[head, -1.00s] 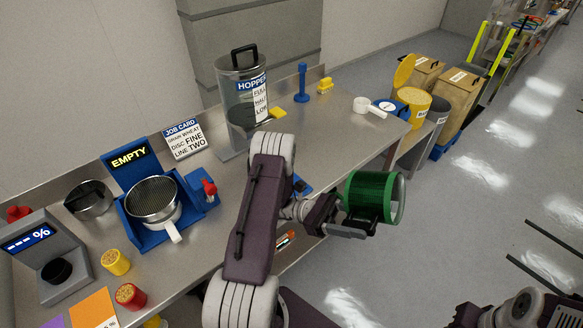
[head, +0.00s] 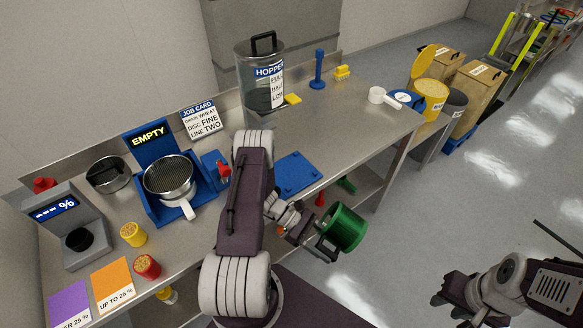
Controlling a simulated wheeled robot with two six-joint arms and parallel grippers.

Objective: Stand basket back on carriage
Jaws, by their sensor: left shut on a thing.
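A green cylindrical basket (head: 347,228) is in the head view, right of centre, in front of the bench. My left gripper (head: 323,243) is shut on the near left side of the basket and holds it in the air, tilted. The fingers are partly lost against the dark parts around the basket. Part of my right arm shows at the lower right, with dark finger-like parts at its left end that may be the right gripper (head: 440,298); its jaws are unclear. I cannot make out a carriage in this view.
The steel bench (head: 345,130) holds a hopper (head: 262,90), a blue plate (head: 298,172), a sieve in a blue stand (head: 168,175) and a grey percent display unit (head: 70,232). Open grey floor (head: 440,215) lies to the right. A thin dark bar (head: 568,242) shows at the right edge.

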